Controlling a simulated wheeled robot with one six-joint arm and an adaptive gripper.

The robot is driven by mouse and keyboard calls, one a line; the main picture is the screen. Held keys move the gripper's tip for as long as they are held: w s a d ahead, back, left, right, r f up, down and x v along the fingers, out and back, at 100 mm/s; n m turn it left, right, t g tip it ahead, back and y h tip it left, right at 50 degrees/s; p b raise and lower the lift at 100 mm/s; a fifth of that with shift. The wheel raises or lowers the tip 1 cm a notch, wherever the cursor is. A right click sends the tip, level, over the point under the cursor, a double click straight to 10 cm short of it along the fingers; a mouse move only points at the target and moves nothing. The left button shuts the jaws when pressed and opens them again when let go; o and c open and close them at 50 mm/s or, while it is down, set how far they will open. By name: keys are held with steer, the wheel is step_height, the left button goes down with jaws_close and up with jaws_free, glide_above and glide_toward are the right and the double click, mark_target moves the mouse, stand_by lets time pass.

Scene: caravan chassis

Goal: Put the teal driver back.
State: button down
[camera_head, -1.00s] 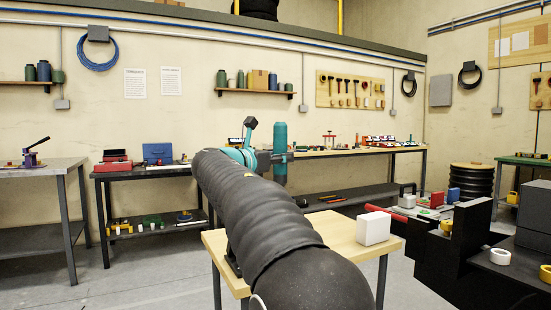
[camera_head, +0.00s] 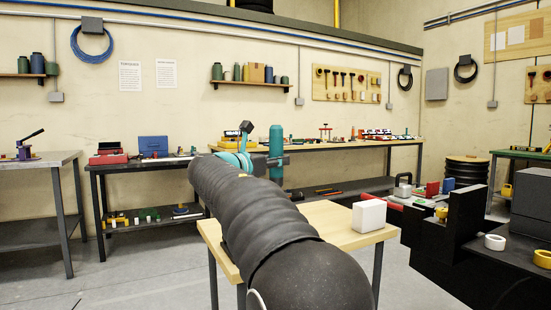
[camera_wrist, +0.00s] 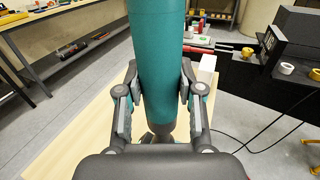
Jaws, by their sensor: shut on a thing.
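The teal driver shows as a thick, upright teal cylinder (camera_head: 276,148) at the end of my outstretched arm. In the wrist view the teal driver (camera_wrist: 160,50) stands between my two finger pads, which press on it from both sides. My gripper (camera_wrist: 160,88) is shut on it; in the head view the gripper (camera_head: 270,160) is partly hidden behind my arm. The driver's upper end is cut off in the wrist view, and its lower end narrows to a dark part near the palm. It is held above floor level, apart from the benches.
A light wooden table (camera_head: 330,220) with a white box (camera_head: 369,216) is below and right of my arm. A long bench (camera_head: 350,145) with small items runs along the back wall. A dark bench (camera_head: 130,166) stands left of it. Black fixtures (camera_head: 465,215) stand at right. Grey floor is open at left.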

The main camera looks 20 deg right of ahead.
steer(key=shift+f+b, duration=2.25)
steer(key=shift+f, duration=1.75)
steer(key=c, duration=0.7)
jaws_free()
steer(key=shift+o, duration=0.2)
steer(key=shift+f, duration=0.1)
steer(key=shift+f, duration=0.1)
steer(key=v, duration=1.2)
steer(key=shift+s, duration=0.15)
